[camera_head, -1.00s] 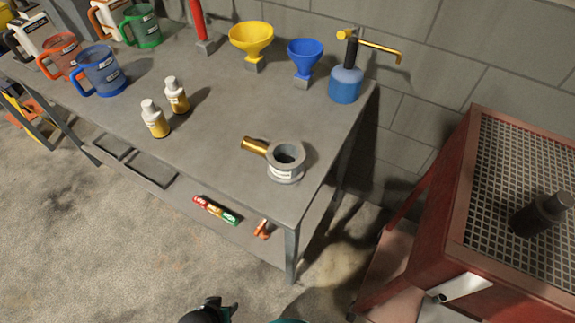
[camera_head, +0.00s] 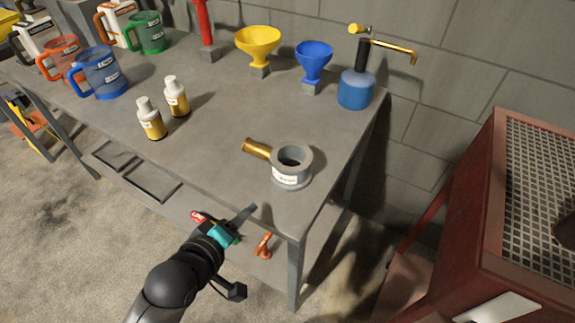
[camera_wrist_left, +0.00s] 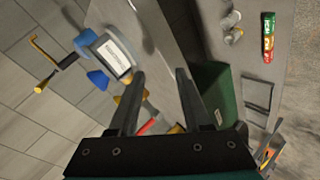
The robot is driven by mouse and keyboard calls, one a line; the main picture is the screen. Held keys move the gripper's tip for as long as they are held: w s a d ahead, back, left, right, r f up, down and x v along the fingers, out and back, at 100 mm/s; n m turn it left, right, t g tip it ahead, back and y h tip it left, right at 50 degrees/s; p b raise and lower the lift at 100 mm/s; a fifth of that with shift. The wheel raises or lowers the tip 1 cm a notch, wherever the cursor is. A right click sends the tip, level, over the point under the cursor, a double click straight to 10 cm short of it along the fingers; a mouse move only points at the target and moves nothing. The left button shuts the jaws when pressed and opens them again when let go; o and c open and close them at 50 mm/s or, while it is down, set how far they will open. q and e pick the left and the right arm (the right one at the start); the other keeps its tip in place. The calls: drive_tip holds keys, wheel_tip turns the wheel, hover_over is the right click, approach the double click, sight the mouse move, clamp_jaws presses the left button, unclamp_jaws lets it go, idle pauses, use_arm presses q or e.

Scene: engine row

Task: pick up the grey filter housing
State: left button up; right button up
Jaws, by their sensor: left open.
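The grey filter housing (camera_head: 291,168) is a short round ring with a white label on its front. It stands upright on the grey workbench (camera_head: 215,165) near the front right corner. A brass cylinder (camera_head: 257,149) lies against its left side. My left gripper (camera_head: 243,217) is in front of the bench's front edge, to the lower left of the housing and apart from it. In the left wrist view, the two fingers (camera_wrist_left: 155,105) are spread with nothing between them. A labelled grey piece shows beyond them there; I cannot tell surely that it is the housing. My right gripper is not in view.
Two small bottles (camera_head: 152,118) stand left of the housing. Yellow (camera_head: 257,42) and blue (camera_head: 314,60) funnels and a blue pump bottle (camera_head: 356,89) stand behind. Several mugs fill the far left. A red grated stand (camera_head: 480,225) is to the right. Bench space around the housing is mostly clear.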

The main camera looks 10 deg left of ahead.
sight(265, 157)
use_arm(q)
wheel_tip(265, 157, up, 5)
drive_tip(key=w+n+t, duration=0.3)
drive_tip(key=n, duration=0.2)
drive_tip(key=shift+h, duration=0.3)
drive_tip(key=x, duration=0.3)
drive_tip(key=b+x, duration=0.1)
drive_tip(key=x, duration=0.2)
drive_tip(key=b+x, duration=0.1)
drive_tip(key=x, duration=0.2)
drive_tip(key=shift+w+a+f, duration=0.15)
drive_tip(key=shift+w+a, duration=0.1)
drive_tip(key=shift+w, duration=0.05)
drive_tip(key=shift+a+r+b+x, duration=0.15)
drive_tip(key=shift+b+x, duration=0.3)
drive_tip(key=shift+x, duration=0.85)
drive_tip(key=shift+a+r+b+x, duration=0.1)
drive_tip(key=shift+b+x, duration=0.3)
drive_tip(key=shift+x, duration=0.9)
clamp_jaws()
drive_tip(key=shift+f, duration=0.1)
drive_tip(key=shift+w+t, duration=0.1)
drive_tip(key=shift+t, duration=0.2)
